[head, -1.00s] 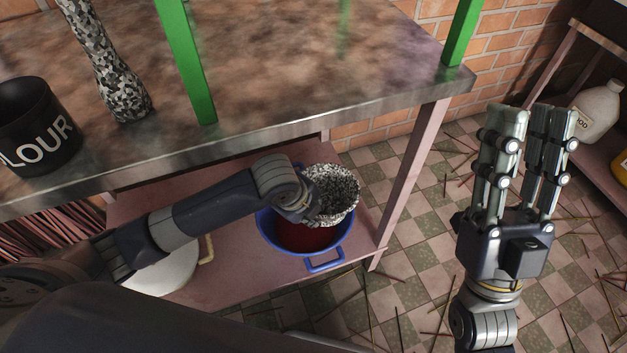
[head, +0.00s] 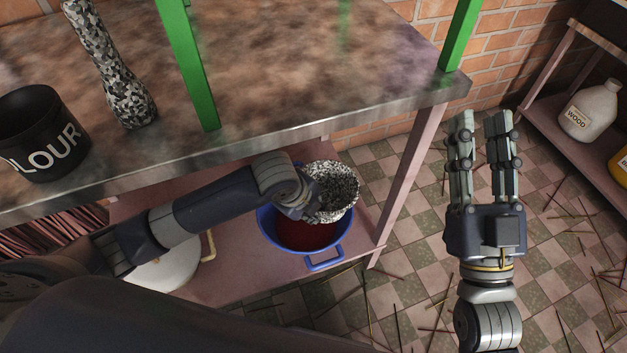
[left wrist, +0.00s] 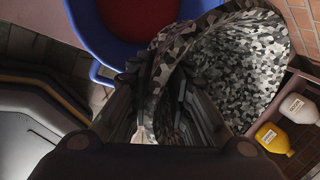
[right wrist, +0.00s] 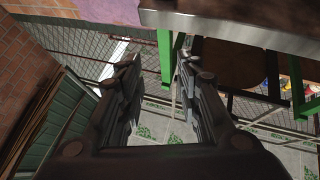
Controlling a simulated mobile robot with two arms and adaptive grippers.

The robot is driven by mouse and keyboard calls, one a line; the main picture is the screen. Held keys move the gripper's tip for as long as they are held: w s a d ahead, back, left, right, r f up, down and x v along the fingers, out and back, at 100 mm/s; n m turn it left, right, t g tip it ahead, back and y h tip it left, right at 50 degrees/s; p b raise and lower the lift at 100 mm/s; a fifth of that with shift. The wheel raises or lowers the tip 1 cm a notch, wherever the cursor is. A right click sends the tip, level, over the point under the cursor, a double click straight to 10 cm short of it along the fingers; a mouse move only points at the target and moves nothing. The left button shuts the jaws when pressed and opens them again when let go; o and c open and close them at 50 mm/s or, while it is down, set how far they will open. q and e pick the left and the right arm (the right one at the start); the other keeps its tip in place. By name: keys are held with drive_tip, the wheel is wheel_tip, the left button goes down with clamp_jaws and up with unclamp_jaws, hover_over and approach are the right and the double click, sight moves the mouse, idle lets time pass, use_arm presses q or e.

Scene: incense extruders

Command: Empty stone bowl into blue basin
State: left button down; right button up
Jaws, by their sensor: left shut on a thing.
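The stone bowl (head: 335,190), speckled black and white, is tilted above the far right part of the blue basin (head: 325,262). My left gripper (head: 306,206) is shut on the bowl's wall; its fingers are mostly hidden in the head view. In the left wrist view the fingers (left wrist: 160,85) pinch the bowl (left wrist: 235,60), whose visible inner wall looks bare. The basin (left wrist: 92,32) holds a dark red content (head: 305,235), partly covered by the bowl and hand. My right gripper (head: 480,125) is open and empty, off to the right above the floor.
The basin stands on a pink lower shelf (head: 235,270) below a metal-edged worktop (head: 300,90). A black flour canister (head: 40,135) and a speckled pestle-like object (head: 110,65) are on top. A white lidded pot (head: 165,270) is left of the basin. Sticks litter the floor.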

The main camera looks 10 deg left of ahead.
use_arm(q)
drive_tip(key=shift+w+r+p, duration=0.1)
drive_tip(key=shift+r+p, duration=0.45)
drive_tip(key=shift+r, duration=0.1)
drive_tip(key=shift+r+p, duration=0.2)
drive_tip(key=shift+p, duration=0.1)
drive_tip(key=shift+r+p, duration=0.25)
drive_tip(key=shift+p, duration=0.05)
drive_tip(key=shift+r+p, duration=0.35)
drive_tip(key=shift+p, duration=0.15)
drive_tip(key=shift+r+p, duration=0.35)
drive_tip(key=shift+p, duration=0.1)
use_arm(e)
wheel_tip(320, 180, down, 19)
drive_tip(key=d+g+h, duration=0.2)
drive_tip(key=g+h, duration=0.1)
drive_tip(key=g, duration=0.8)
drive_tip(key=shift+s+d+m+h, duration=0.25)
drive_tip(key=shift+d+m+h, duration=0.05)
drive_tip(key=shift+d+h, duration=0.1)
drive_tip(key=shift+f, duration=0.1)
use_arm(q)
drive_tip(key=shift+d, duration=0.15)
